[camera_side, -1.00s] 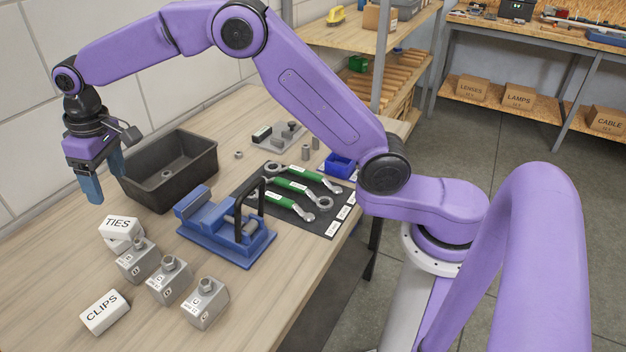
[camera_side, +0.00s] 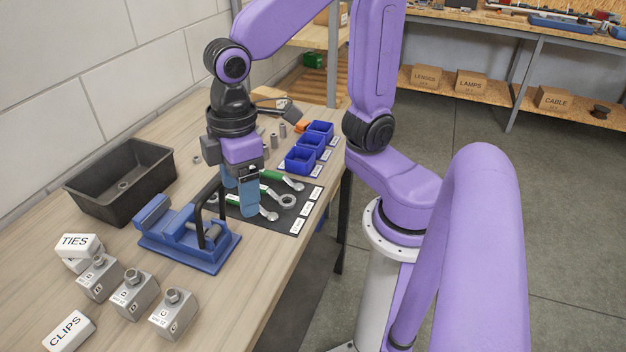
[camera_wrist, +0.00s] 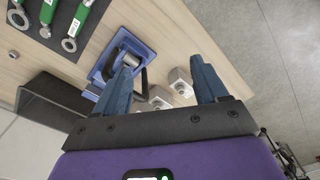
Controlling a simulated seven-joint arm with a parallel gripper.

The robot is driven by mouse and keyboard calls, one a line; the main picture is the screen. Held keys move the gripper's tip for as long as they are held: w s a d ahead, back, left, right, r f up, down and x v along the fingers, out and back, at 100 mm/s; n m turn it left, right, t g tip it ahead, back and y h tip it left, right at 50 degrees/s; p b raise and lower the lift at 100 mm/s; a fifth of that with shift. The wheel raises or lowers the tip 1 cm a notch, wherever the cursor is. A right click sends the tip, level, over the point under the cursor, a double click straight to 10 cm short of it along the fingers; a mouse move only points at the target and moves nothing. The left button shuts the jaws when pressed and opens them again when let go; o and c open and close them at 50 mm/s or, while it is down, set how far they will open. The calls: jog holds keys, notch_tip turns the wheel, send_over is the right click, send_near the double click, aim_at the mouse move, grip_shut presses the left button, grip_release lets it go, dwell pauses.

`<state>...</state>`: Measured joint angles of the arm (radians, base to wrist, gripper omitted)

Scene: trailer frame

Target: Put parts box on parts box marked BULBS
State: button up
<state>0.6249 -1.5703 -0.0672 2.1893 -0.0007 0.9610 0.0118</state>
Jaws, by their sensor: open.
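A white parts box marked TIES (camera_side: 75,242) lies on top of another white box (camera_side: 76,266), at the left of the bench in the side view. The lower box's marking is hidden. A white box marked CLIPS (camera_side: 68,331) lies by itself on the bench at the lower left. I cannot read BULBS on anything in view. My gripper (camera_side: 240,189) is open and empty, pointing down above the dark tool mat, well away from the white boxes. Its spread blue fingers (camera_wrist: 161,67) also show in the wrist view, where I make out no white box.
A blue vise (camera_side: 188,240) with a tall black handle stands between my gripper and the boxes. Several metal blocks with bolts (camera_side: 134,290) sit beside the boxes. A black tray (camera_side: 120,182) stands by the wall. Wrenches lie on the mat (camera_side: 285,222); blue bins (camera_side: 301,160) stand beyond.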

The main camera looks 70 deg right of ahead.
jog(key=s+d+f+n, duration=0.1)
jog(key=s+d+f, duration=0.1)
jog(key=s+d, duration=0.6)
jog(key=shift+s+f+n, duration=0.25)
jog(key=shift+s+n, duration=0.15)
jog(key=shift+s, duration=0.55)
